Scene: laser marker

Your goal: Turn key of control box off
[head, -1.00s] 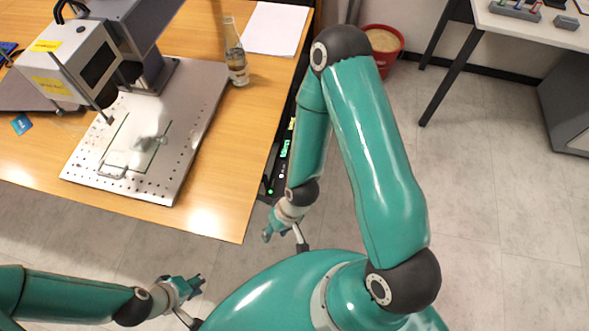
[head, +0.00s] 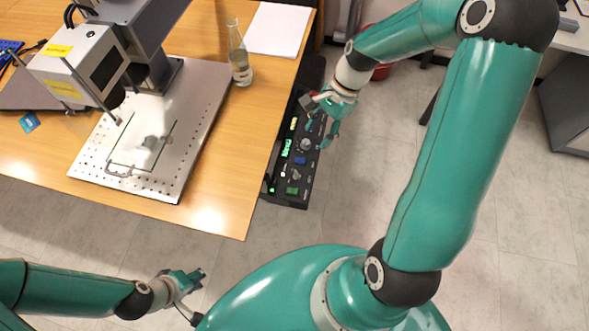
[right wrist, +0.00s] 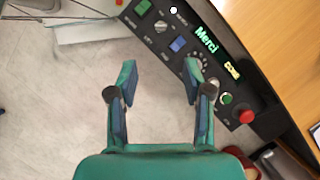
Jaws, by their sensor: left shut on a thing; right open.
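The black control box (head: 297,192) stands on the floor against the right side of the wooden table. In the right wrist view, the control box (right wrist: 262,122) has a lit "Merci" display, buttons and a dial. A small silver piece (right wrist: 161,26), which looks like the key, sits between the green and blue buttons. My right gripper (head: 322,122) is open and empty above the box. In the right wrist view, one finger of the right gripper (right wrist: 160,72) overlaps the dial; the other is over floor. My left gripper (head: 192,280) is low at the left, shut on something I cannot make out.
The wooden table (head: 215,190) holds the laser marker (head: 82,65), its metal plate (head: 205,95), a glass bottle (head: 240,62) and white paper (head: 278,28). A red emergency button (right wrist: 247,116) is at one end of the box. The floor (head: 345,210) right of the box is clear.

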